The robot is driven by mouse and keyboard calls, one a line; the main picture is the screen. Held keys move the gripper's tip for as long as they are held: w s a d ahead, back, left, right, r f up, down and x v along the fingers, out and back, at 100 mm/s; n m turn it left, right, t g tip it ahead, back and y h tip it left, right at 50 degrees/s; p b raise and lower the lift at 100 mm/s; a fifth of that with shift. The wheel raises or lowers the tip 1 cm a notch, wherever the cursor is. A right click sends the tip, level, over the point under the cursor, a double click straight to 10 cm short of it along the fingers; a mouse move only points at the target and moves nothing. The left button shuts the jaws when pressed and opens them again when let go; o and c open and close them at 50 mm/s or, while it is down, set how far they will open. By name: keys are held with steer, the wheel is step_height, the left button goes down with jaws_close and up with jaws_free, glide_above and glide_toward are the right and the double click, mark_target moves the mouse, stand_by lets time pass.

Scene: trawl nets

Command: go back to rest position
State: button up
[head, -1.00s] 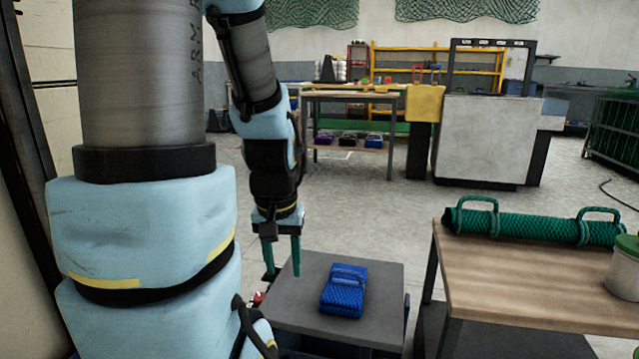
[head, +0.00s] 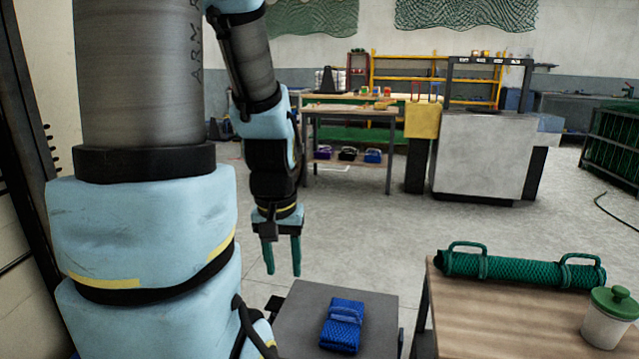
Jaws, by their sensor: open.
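My gripper (head: 283,257) hangs from my arm with its two green fingers pointing down and spread apart, with nothing between them. It is left of the blue folded net bundle (head: 342,326), and its fingertips show above the far edge of the grey table. The bundle lies on the small grey table (head: 293,322), apart from the fingers. The lower part of this table is cut off by the frame.
At right, a wooden table (head: 470,325) bears a rolled green net (head: 520,268) with handles and a white tub with green lid (head: 609,318). A grey machine (head: 487,155) and a workbench (head: 352,112) stand farther back. Open floor lies between.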

step_height(320, 180, up, 17)
steer(key=p, duration=1.4)
steer(key=shift+p, duration=0.4)
steer(key=shift+r, duration=0.1)
steer(key=shift+c, duration=0.2)
